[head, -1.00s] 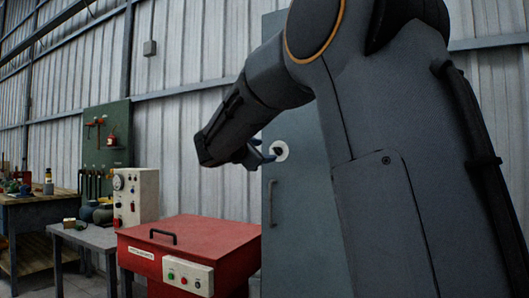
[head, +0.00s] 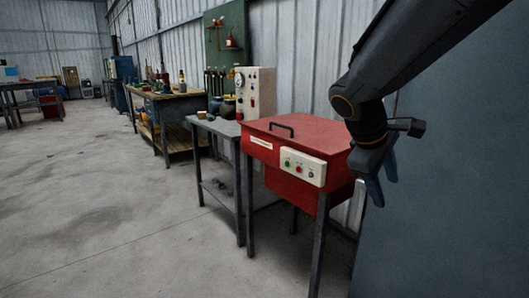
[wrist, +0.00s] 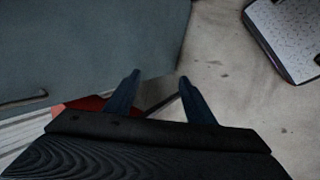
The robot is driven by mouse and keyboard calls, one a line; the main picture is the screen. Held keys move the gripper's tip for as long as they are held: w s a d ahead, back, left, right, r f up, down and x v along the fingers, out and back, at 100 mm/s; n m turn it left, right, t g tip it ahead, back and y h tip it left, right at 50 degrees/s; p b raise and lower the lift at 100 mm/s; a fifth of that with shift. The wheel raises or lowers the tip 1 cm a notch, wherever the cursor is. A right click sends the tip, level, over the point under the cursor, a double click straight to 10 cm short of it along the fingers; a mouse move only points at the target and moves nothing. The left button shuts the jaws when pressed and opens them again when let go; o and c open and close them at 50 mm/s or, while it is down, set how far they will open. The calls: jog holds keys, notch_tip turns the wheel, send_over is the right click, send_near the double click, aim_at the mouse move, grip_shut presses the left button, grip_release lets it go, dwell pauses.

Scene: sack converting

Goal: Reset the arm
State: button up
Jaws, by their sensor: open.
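My gripper (head: 384,187) hangs from my arm at the right of the head view, pointing downward. It is in front of the right side of the red lidded machine (head: 306,140) and the grey-blue cabinet (head: 450,170). In the wrist view my gripper (wrist: 157,88) shows two dark fingers spread apart with nothing between them. Bare concrete floor and the cabinet's surface lie beyond the fingertips. I cannot tell the exact gap between the gripper and the machine.
A grey side table (head: 222,128) stands left of the red machine, with a white control box (head: 255,92) behind. A wooden workbench (head: 175,106) is farther back. The concrete floor (head: 90,220) at the left is clear. A tray-like object (wrist: 290,35) shows in the wrist view.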

jog(key=s+a+f+m+g+y, duration=0.2)
jog(key=s+a+f+m+y, duration=0.1)
jog(key=s+a+f, duration=0.4)
jog(key=s+a+f+m+g+y, duration=0.1)
jog(key=s+a+f+m+y, duration=0.3)
jog(key=s, duration=0.6)
notch_tip(320, 180, up, 6)
jog(key=s+d+m+h+p, duration=0.1)
jog(key=d+p, duration=0.1)
jog(key=p, duration=1)
jog(key=shift+s+d, duration=0.3)
jog(key=shift+d, duration=0.1)
